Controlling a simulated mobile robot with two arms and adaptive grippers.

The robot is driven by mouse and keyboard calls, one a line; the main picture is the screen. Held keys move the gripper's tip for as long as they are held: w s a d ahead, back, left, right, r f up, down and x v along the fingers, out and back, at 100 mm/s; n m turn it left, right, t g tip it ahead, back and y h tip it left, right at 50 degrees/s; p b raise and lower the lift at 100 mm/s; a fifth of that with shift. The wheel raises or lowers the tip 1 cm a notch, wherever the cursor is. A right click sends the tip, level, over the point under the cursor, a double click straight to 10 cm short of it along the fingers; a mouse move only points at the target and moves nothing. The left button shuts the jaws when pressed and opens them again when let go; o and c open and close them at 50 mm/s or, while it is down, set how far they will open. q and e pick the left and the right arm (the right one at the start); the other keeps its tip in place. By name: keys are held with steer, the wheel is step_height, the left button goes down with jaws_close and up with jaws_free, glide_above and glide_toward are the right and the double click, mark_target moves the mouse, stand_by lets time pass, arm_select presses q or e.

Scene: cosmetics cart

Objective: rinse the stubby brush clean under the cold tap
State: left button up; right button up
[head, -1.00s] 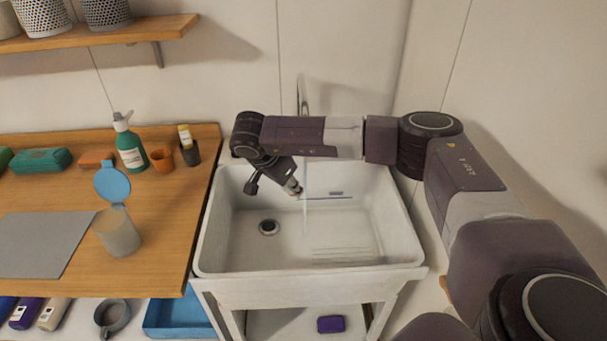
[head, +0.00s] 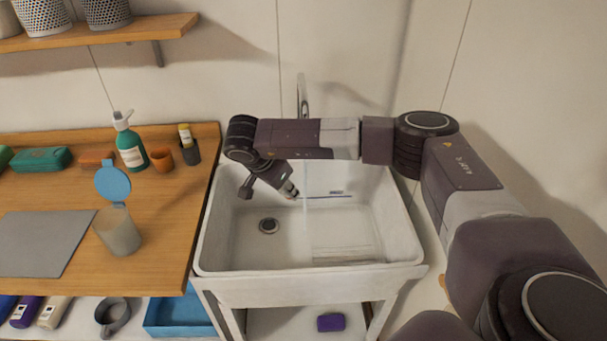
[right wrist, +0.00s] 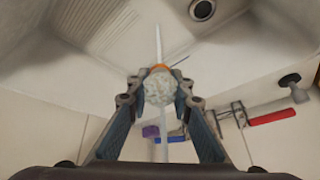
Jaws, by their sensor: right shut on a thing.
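In the head view my right gripper (head: 289,192) is over the white sink (head: 210,240), beside a thin stream of water (head: 306,215) from the curved tap (head: 302,95). In the right wrist view my right gripper (right wrist: 158,92) is shut on the brush, whose whitish, textured mass (right wrist: 158,88) with an orange part (right wrist: 160,69) shows between the fingertips. The stream appears in line with it there; exact contact is unclear. A red handle (right wrist: 270,117) and a blue handle (right wrist: 172,138) show near the wall. My left gripper is out of view.
The drain (head: 268,226) is in the basin floor. Left of the sink, a wooden counter (head: 165,220) carries a green pump bottle (head: 131,148), a cup with a blue lid (head: 118,232), small pots and a grey mat (head: 40,243). The wall stands close behind the sink.

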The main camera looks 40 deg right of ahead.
stand_by(0.5)
steer(key=s+a+r+p, duration=0.2)
steer(key=a+r, duration=0.2)
steer(key=shift+a+p, duration=0.3)
stand_by(0.8)
